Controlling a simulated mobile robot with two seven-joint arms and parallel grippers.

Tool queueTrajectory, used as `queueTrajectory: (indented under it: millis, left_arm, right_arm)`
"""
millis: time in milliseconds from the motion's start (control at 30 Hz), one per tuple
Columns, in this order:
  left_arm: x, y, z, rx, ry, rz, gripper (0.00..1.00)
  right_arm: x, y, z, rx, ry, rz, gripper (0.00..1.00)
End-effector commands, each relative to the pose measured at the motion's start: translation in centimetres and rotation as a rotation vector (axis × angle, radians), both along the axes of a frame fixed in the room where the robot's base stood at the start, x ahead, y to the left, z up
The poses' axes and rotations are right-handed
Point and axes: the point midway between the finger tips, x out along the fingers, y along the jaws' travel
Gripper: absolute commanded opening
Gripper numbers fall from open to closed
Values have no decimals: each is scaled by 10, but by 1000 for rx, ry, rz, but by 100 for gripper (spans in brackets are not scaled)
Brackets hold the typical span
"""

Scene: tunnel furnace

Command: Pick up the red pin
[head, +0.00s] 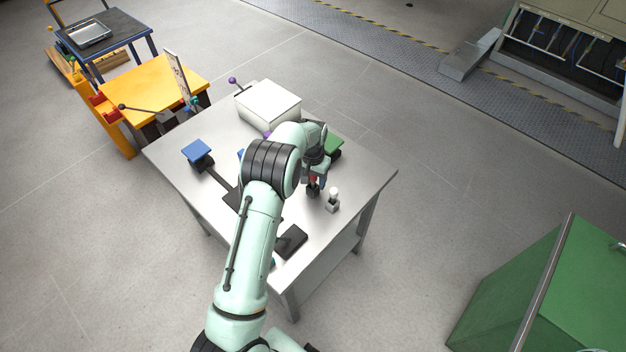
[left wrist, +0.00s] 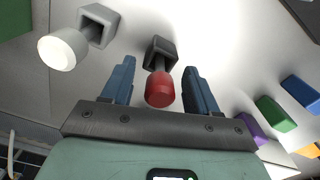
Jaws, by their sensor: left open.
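The red pin (left wrist: 160,90) shows in the left wrist view as a red cylinder at a black square block (left wrist: 161,53). In the head view only a bit of the red pin (head: 314,180) shows beside my gripper. My left gripper (left wrist: 157,85) is open, with one blue finger on each side of the red pin and gaps on both sides. In the head view my left gripper (head: 319,172) is above the table near its right side. My right gripper is not in view.
A white pin (left wrist: 63,48) with a grey block (left wrist: 99,26) stands close by. Green (left wrist: 275,113), blue and purple pieces lie at the right in the wrist view. A white box (head: 268,104) stands at the back of the grey table (head: 358,184).

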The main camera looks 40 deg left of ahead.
Motion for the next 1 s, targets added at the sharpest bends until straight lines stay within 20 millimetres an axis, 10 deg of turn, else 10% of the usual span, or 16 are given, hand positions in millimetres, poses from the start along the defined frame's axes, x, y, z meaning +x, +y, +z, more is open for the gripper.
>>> queueTrajectory:
  millis: [200, 633, 1000]
  left_arm:
    - [0, 0, 0, 0, 0, 0, 0]
    - [1, 0, 15, 1, -4, 0, 0]
    - [2, 0, 114, 2, -8, -1, 0]
  right_arm:
    - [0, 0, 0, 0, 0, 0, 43]
    - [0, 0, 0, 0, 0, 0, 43]
    - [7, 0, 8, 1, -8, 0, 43]
